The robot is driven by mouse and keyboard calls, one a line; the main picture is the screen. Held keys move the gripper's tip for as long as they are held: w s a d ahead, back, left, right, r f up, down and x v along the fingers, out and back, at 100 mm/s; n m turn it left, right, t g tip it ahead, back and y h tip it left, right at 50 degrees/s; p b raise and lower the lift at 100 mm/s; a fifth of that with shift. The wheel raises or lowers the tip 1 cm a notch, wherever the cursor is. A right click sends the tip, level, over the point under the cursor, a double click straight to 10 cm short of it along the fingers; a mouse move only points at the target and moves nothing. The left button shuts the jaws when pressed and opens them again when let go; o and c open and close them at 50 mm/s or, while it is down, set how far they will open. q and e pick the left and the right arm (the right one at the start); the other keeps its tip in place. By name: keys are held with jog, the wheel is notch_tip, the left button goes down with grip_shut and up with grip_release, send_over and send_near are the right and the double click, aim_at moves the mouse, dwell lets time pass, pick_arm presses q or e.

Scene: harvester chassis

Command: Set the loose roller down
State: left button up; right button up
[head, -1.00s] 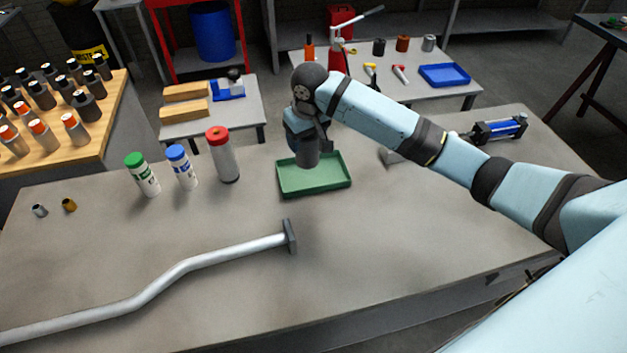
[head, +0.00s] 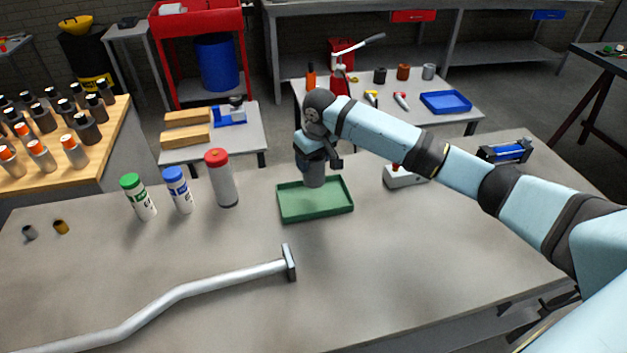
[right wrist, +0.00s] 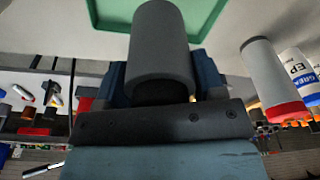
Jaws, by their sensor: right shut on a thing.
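The grey cylindrical roller (head: 314,177) is upright in the jaws of my right gripper (head: 317,158), which points down. It is over the back part of the green tray (head: 316,211); I cannot tell whether its lower end touches the tray floor. In the right wrist view, the roller (right wrist: 160,48) sits between the blue fingers of the right gripper (right wrist: 160,85), and the green rim of the tray (right wrist: 113,23) shows beyond its end. The rest of the tray looks empty. My left gripper is not in view.
A red-capped canister (head: 221,180), blue-capped bottle (head: 178,190) and green-capped bottle (head: 138,197) stand left of the tray. A bent metal bar (head: 190,288) lies in front. A whitish device (head: 403,177) is to the right, partly behind my arm. The bench's right front is clear.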

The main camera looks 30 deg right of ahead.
aim_at(314, 179)
notch_tip(314, 179, down, 4)
jog(key=shift+r, duration=0.25)
notch_tip(314, 179, down, 4)
jog(key=shift+r, duration=0.1)
jog(key=o, duration=1.3)
jog(key=shift+c, duration=0.2)
jog(key=r, duration=0.4)
jog(key=s+r, duration=0.1)
jog(key=r, duration=0.7)
jog(key=shift+s+d, duration=0.15)
jog(key=shift+s, duration=0.25)
jog(key=shift+f, duration=0.1)
